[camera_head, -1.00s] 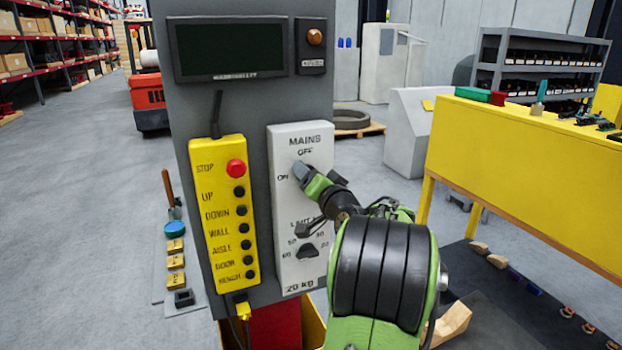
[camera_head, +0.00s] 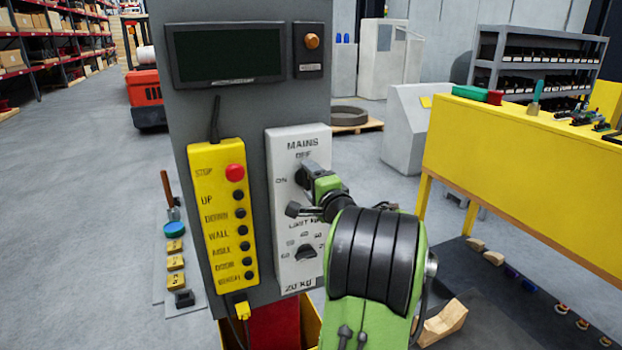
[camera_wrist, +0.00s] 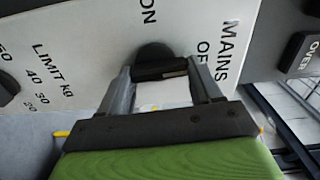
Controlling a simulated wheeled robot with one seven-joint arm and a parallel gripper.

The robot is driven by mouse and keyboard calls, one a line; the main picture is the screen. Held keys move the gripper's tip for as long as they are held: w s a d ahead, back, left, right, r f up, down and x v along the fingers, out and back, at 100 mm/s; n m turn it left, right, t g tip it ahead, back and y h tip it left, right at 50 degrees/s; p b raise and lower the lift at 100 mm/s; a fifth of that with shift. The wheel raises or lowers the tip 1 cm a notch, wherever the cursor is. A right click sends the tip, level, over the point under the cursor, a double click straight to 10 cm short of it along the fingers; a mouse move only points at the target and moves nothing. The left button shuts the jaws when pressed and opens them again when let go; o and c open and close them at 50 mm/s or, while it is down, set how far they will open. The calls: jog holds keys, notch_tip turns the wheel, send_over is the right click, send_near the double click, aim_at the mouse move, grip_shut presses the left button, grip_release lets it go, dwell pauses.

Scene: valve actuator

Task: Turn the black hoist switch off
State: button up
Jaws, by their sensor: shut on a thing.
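The black mains switch (camera_head: 299,177) is a rotary knob on the white panel (camera_head: 285,215), below the word MAINS, with ON to its left and OFF above it. In the wrist view the black switch (camera_wrist: 154,54) shows as a dark disc with a raised bar. My gripper (camera_wrist: 162,72) is shut on this bar, one finger at each end. In the head view my gripper (camera_head: 308,174) reaches the knob from the right and partly hides it. I cannot tell exactly which mark the knob points to.
A black limit dial (camera_head: 306,252) sits below on the same panel. A yellow pendant (camera_head: 222,215) with a red stop button (camera_head: 235,172) hangs to the left. A dark screen (camera_head: 227,53) and an orange lamp (camera_head: 312,41) are above. A yellow bench (camera_head: 530,165) stands to the right.

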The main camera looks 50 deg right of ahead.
jog(key=shift+m, duration=0.3)
dwell(0.4)
jog(key=o, duration=1.1)
jog(key=shift+c, duration=0.2)
jog(key=b+v, duration=0.3)
jog(key=v, duration=1.2)
jog(key=shift+s+a+b, duration=0.15)
jog(key=shift+s+b, duration=0.2)
jog(key=shift+b, duration=0.05)
jog(key=shift+f, duration=0.1)
